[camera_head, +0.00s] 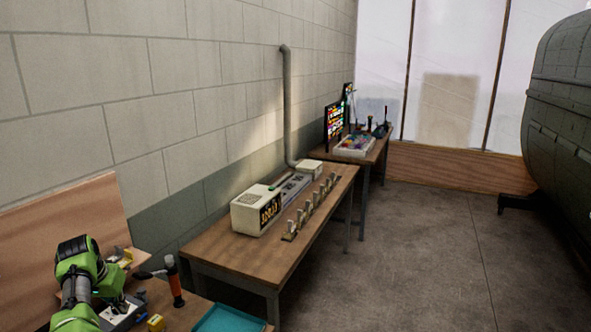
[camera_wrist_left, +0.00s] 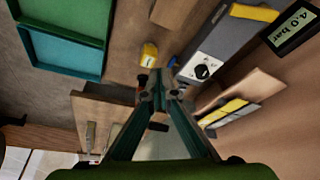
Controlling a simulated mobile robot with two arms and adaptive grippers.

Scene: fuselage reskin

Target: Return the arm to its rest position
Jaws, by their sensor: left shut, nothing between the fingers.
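My left arm (camera_head: 78,265), green and grey, reaches in at the lower left of the head view, over the near workbench. My left gripper (camera_wrist_left: 160,90) shows in the wrist view with its two dark green fingers meeting at the tips. It is shut and empty, above the brown bench surface. In the head view the fingers are hard to make out among the things on the bench. My right gripper is not in view.
A yellow block (camera_wrist_left: 149,55) and a grey box with a dial (camera_wrist_left: 205,68) lie near the fingertips. A teal tray (camera_wrist_left: 66,62) is on the bench. A second bench (camera_head: 285,252) stands along the wall. The floor (camera_head: 410,260) at right is clear.

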